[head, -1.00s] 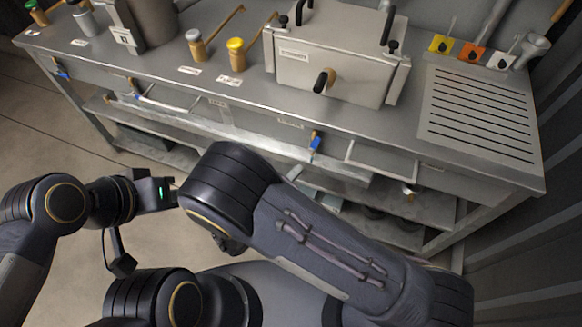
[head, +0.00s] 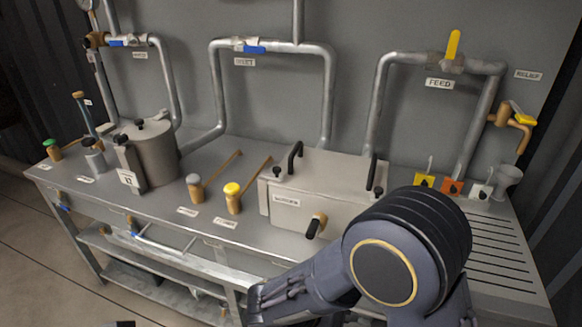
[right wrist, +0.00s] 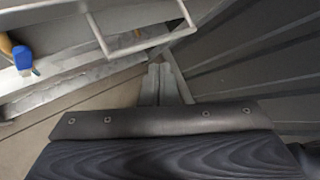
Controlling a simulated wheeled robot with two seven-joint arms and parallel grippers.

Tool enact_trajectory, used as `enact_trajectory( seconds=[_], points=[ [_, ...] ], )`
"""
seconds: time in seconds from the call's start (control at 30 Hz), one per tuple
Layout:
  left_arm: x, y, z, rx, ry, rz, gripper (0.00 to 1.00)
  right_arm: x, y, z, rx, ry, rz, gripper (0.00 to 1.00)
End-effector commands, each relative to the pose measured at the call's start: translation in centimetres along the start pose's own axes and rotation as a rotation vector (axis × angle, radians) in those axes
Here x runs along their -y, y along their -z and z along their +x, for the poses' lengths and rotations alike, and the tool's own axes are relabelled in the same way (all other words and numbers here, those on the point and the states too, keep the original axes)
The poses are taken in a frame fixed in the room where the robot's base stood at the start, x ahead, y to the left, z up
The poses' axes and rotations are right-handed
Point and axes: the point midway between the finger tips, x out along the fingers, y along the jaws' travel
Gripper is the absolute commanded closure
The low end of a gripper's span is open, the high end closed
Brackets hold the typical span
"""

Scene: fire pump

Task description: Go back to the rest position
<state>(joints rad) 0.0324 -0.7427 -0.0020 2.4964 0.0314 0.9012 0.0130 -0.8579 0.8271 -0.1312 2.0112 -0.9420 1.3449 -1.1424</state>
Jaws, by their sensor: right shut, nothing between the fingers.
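In the head view, my right arm covers the front right of the steel bench (head: 130,215). Its big dark joint hides part of the boxy tank (head: 300,205), and one link reaches left in front of the bench edge. My right gripper shows in the right wrist view (right wrist: 161,78), shut and empty, pointing toward the floor beside the bench. I see nothing held. In the head view the right fingers cannot be made out. My left gripper does not show; only a small dark sliver lies at the bottom edge.
Pipes (head: 330,100) run up the wall behind. In the right wrist view a bench rail (right wrist: 105,30) and blue-handled valve (right wrist: 22,60) are near, with dark ribbed wall at right.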

Motion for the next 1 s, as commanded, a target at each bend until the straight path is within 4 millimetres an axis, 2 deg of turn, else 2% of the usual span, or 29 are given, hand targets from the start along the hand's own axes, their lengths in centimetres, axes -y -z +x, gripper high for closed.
enact_trajectory(
  seconds=[0.03,0.2,0.5,0.7,0.8,1.0],
  points=[
    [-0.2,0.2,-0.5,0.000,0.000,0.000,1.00,2.3,-0.8,0.2,-0.122,-0.010,0.151,1.00],
    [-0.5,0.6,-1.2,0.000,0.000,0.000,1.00,8.1,-1.0,0.5,-0.489,0.002,0.654,1.00],
    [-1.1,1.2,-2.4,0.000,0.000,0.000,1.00,15.9,-1.0,-1.8,-1.071,0.122,1.568,1.00],
    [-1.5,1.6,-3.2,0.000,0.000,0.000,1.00,19.4,-1.6,-4.0,-1.413,0.227,2.127,1.00],
    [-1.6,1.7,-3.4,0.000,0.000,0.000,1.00,20.4,-2.1,-4.9,-1.542,0.264,2.327,1.00],
    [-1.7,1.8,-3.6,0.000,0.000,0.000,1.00,21.3,-2.5,-5.6,-1.676,0.303,2.514,1.00]
  ],
)
